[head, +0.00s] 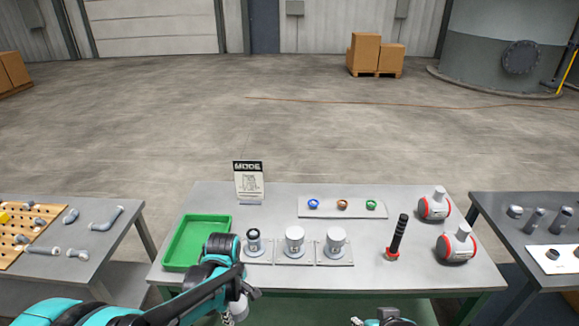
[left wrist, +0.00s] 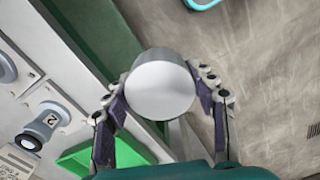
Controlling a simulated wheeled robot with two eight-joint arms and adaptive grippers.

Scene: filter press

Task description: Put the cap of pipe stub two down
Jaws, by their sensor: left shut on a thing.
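My left gripper (head: 236,290) is shut on a white round cap (left wrist: 160,84). It holds the cap in front of the table's near edge, and the cap shows in the head view (head: 238,308) below the gripper. The uncapped pipe stub (head: 254,241), with a dark ring at its open top, stands upright at the left of the row. In the left wrist view this stub (left wrist: 42,126) bears a "2". Two other stubs with white caps, the middle one (head: 294,239) and the right one (head: 336,241), stand beside it. My right gripper (head: 384,318) is partly cut off at the bottom edge.
A green tray (head: 176,262) lies left of the stubs. Behind them are a sign (head: 249,181) and a strip (head: 330,214) with coloured rings. A black-handled tool (head: 398,238) and two grey-and-red fittings (head: 457,245) stand to the right. Bare table lies between tray and sign.

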